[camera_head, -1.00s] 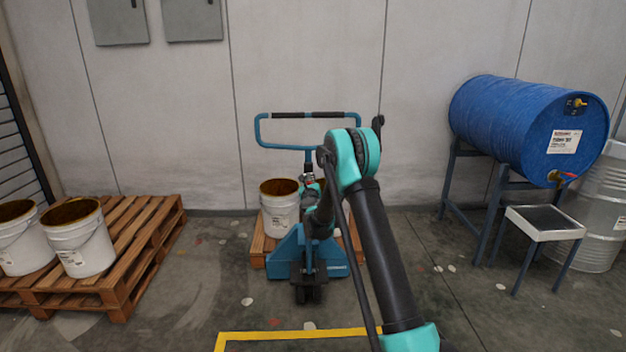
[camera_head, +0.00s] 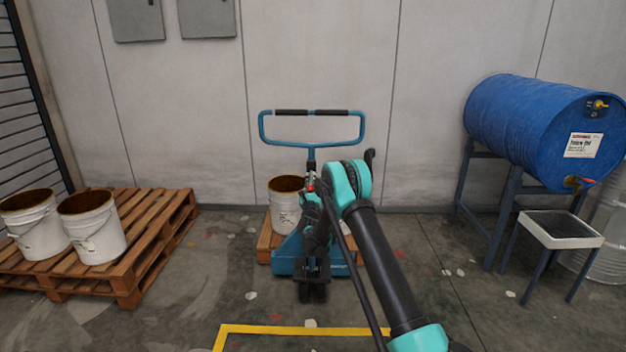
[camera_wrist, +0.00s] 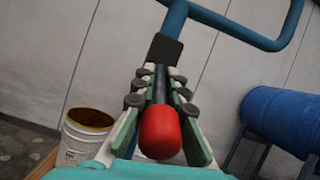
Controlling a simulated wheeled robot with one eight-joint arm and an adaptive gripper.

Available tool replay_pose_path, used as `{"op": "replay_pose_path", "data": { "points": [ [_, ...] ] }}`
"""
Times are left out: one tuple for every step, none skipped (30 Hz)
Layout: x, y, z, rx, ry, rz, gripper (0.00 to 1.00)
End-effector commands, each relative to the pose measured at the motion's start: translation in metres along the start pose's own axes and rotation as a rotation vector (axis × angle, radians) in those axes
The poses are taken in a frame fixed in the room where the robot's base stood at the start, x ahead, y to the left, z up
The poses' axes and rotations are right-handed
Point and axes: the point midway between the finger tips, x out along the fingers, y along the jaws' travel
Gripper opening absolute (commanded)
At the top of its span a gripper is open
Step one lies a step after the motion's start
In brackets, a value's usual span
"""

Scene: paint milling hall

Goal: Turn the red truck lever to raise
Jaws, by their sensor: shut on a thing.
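The blue pallet truck (camera_head: 293,260) stands near the back wall, with its looped handle (camera_head: 264,128) upright above it. The red lever (camera_wrist: 160,132) shows large in the wrist view, a red knob on a dark stem. In the head view only a small red spot of the lever (camera_head: 311,188) shows. My gripper (camera_wrist: 160,95) is shut on the lever, with one finger on each side of its stem. In the head view my arm hides most of my gripper and part of the truck's column.
A white pail (camera_head: 284,212) stands behind the truck on a low pallet. Two open pails stand on a wooden pallet (camera_head: 135,285) at left. A blue drum (camera_head: 530,125) on a rack and a small stand (camera_head: 560,242) are at right. Yellow tape (camera_head: 290,330) marks the floor in front.

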Motion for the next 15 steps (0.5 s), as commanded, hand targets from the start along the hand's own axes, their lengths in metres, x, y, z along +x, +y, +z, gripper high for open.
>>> {"op": "replay_pose_path", "data": {
  "points": [
    [-0.0005,0.0011,-0.0023,0.0,-0.013,-0.002,0.0],
    [-0.0005,0.0013,-0.0025,0.0,-0.022,-0.002,0.0],
    [-0.0004,0.0013,-0.0029,0.0,-0.031,-0.005,0.0],
    [-0.0004,0.0012,-0.0032,0.0,-0.038,-0.006,0.0],
    [-0.0004,0.0012,-0.0034,0.0,-0.044,-0.008,0.0],
    [-0.0004,0.0012,-0.0036,0.0,-0.05,-0.009,0.0],
    [-0.0004,0.0012,-0.0038,0.0,-0.053,-0.009,0.0],
    [-0.0003,0.0012,-0.0039,0.0,-0.056,-0.01,0.0],
    [-0.0004,0.0011,-0.004,0.0,-0.059,-0.011,0.0],
    [-0.0004,0.0011,-0.0041,0.001,-0.06,-0.011,0.0],
    [-0.0004,0.0011,-0.0041,0.001,-0.061,-0.011,0.0],
    [-0.0004,0.0011,-0.0041,0.001,-0.062,-0.012,0.0],
    [-0.0004,0.001,-0.0041,0.001,-0.063,-0.012,0.0],
    [-0.0005,0.001,-0.0041,0.001,-0.063,-0.012,0.0],
    [-0.0005,0.0011,-0.0041,0.001,-0.063,-0.012,0.0]
  ]
}}
